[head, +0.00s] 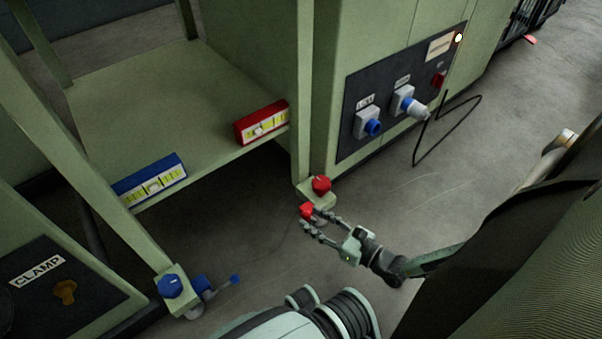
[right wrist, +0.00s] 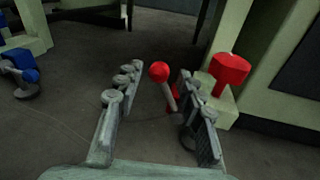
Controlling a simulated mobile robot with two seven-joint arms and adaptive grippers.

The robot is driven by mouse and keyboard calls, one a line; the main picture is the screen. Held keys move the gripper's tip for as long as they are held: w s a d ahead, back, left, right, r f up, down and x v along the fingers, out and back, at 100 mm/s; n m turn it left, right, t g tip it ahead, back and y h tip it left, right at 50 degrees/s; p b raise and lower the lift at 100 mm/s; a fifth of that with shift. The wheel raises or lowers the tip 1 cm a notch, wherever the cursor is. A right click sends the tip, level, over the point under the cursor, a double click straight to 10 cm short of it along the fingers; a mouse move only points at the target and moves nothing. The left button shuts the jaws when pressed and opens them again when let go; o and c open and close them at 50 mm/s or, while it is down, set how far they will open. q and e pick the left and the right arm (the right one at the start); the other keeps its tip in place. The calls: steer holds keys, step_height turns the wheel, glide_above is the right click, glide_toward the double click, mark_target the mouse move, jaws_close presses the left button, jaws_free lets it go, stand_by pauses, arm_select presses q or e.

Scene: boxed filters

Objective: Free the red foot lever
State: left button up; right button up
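The red foot lever (head: 306,210) has a ball end and stands at the foot of the right-hand shelf post. The right wrist view shows its red ball (right wrist: 159,72) on a slim stem. A red knob (head: 321,184) sits on the foot block just behind it and also shows in the right wrist view (right wrist: 230,68). My right gripper (head: 309,220) is open, its fingertips close to the lever. In the right wrist view the ball appears between the spread fingers, nearer the right one; I cannot tell whether they touch. My left gripper is not in view.
A blue foot lever (head: 235,279) and blue knob (head: 171,285) are at the left post. Blue (head: 150,181) and red (head: 262,124) labelled boxes are on the shelf edge. Floor between the posts is clear.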

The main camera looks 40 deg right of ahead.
steer(key=shift+v, duration=2.6)
